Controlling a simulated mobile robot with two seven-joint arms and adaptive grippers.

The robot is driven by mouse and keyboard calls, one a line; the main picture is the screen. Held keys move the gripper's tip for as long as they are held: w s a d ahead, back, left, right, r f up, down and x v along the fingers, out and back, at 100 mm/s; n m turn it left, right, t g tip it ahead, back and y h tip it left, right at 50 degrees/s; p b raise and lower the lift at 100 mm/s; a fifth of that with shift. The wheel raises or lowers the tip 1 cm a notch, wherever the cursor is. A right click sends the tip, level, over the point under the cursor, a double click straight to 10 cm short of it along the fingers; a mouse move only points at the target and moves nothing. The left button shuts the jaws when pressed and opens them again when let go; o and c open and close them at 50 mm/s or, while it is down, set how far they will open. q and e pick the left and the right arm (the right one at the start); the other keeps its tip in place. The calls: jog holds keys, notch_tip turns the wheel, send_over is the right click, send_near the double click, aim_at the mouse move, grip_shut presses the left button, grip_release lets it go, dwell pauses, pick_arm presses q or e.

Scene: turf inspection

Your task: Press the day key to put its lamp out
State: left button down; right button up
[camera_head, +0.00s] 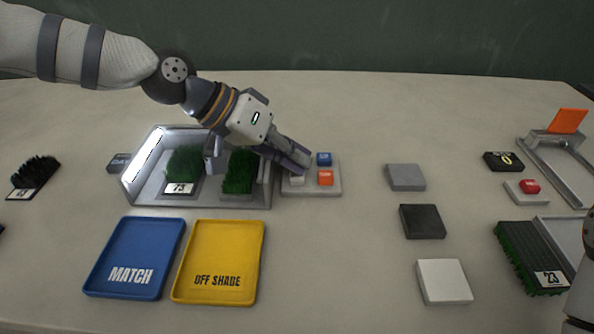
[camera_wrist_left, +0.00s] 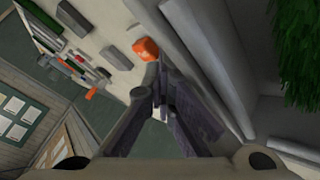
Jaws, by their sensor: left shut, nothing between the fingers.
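A key panel (camera_head: 318,191) stands at the right of the metal booth. It carries a blue key (camera_head: 323,159), an orange key (camera_head: 325,178) and a pale key (camera_head: 297,181); their lettering is too small to read. My left gripper (camera_head: 304,167) is shut and empty, its fingers tilted down over the panel beside these keys. It partly hides the panel's left side; I cannot tell whether it touches a key. In the left wrist view, the orange key (camera_wrist_left: 146,48) shows just beyond the fingertips (camera_wrist_left: 160,75). A dark plate (camera_head: 119,162) reading "DAY" sits at the booth's left.
The booth (camera_head: 150,197) has a bright white strip on its left side and holds two green turf pieces (camera_head: 184,164). Blue (camera_head: 92,284) and yellow (camera_head: 181,290) trays lie in front. Grey (camera_head: 405,177), black (camera_head: 421,221) and white (camera_head: 444,281) blocks stand to the right.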

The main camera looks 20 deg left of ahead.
aim_at(292, 173)
pick_arm(q)
jog(key=shift+s+a+f, duration=0.15)
jog(key=shift+s+f, duration=0.1)
jog(key=shift+f, duration=0.1)
jog(key=shift+a, duration=0.1)
pick_arm(e)
jog(key=shift+w+r, duration=0.15)
pick_arm(q)
jog(key=shift+r, duration=0.25)
notch_tip(292, 173, up, 6)
jog(key=shift+w+a+r+p, duration=0.1)
jog(key=shift+r+p, duration=0.15)
jog(key=shift+p, duration=0.7)
pick_arm(e)
jog(key=shift+w+a+r+t, duration=0.1)
jog(key=shift+w+r+t, duration=0.5)
jog(key=shift+w+r, duration=0.65)
